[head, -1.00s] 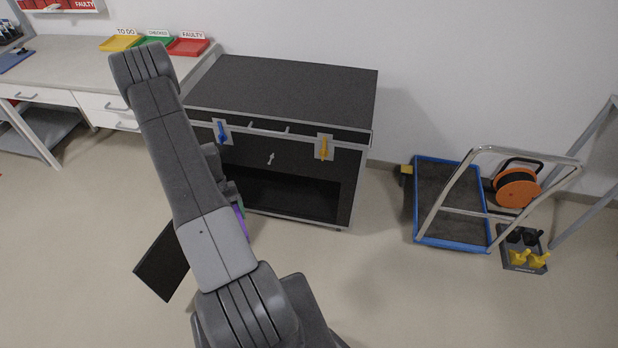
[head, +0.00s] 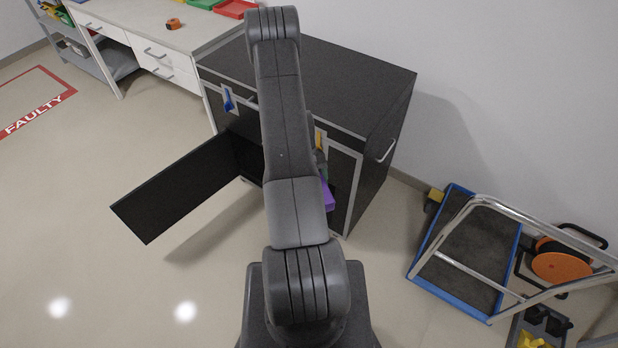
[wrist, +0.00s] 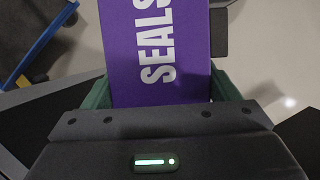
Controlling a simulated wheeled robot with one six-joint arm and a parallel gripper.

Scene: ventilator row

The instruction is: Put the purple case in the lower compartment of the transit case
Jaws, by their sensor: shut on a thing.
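The purple case (wrist: 160,50), marked "SEALS", is held in my gripper (wrist: 170,100), which is shut on it between greenish fingers. In the head view a small part of the purple case (head: 328,197) shows to the right of my arm, in front of the transit case. The black transit case (head: 345,75) stands against the wall, with its lower door panel (head: 180,190) swung open to the left. The lower compartment is mostly hidden behind my arm.
A blue-edged trolley (head: 465,255) with a metal handle stands to the right, near an orange cable reel (head: 562,262). A workbench (head: 165,35) with drawers is at the back left. The floor at left is open, with a red "FAULTY" floor marking (head: 35,105).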

